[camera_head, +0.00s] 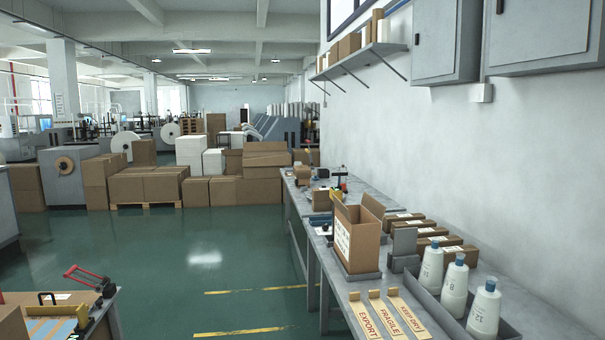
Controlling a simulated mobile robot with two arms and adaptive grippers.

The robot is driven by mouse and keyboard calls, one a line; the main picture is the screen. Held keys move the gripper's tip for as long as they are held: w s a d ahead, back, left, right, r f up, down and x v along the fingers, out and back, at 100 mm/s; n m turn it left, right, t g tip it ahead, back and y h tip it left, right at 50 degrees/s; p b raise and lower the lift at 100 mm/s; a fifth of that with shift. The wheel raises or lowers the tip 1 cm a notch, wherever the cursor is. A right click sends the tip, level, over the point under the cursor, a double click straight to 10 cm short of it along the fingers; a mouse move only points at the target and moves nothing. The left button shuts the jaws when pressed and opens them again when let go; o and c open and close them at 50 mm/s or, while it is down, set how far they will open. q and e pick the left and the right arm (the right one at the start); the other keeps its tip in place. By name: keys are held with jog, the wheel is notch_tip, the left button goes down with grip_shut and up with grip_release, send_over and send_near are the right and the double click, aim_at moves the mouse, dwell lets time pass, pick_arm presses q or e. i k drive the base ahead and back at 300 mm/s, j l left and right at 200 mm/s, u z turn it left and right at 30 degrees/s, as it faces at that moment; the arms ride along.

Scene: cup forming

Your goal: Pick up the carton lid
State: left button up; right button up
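An open cardboard carton (359,240) stands upright on the grey workbench at the right, with top flaps raised and a white label on its left side. It sits in a shallow grey holder (358,275). I cannot make out a separate carton lid; the raised flaps (373,206) are the only lid-like parts I can tell on this carton. Neither of my grippers shows in this view.
The grey workbench (335,288) runs along the right wall. Beside the carton are several flat brown boxes (432,242), white bottles (454,290) in a grey tray, and printed brown strips (384,314). A cart (75,298) stands lower left. Green floor (150,255) between is clear.

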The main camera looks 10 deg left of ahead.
aim_at(302, 171)
jog(key=i+j+u, duration=0.2)
jog(key=i+u, duration=0.45)
jog(key=i, duration=0.3)
jog(key=i+u, duration=0.1)
jog(key=i, duration=2)
jog(key=i+z, duration=0.1)
jog(key=i, duration=0.6)
jog(key=i+j+z, duration=0.1)
jog(key=i, duration=0.55)
jog(key=i+j, duration=0.3)
jog(key=i, duration=0.4)
jog(key=l+z, duration=0.05)
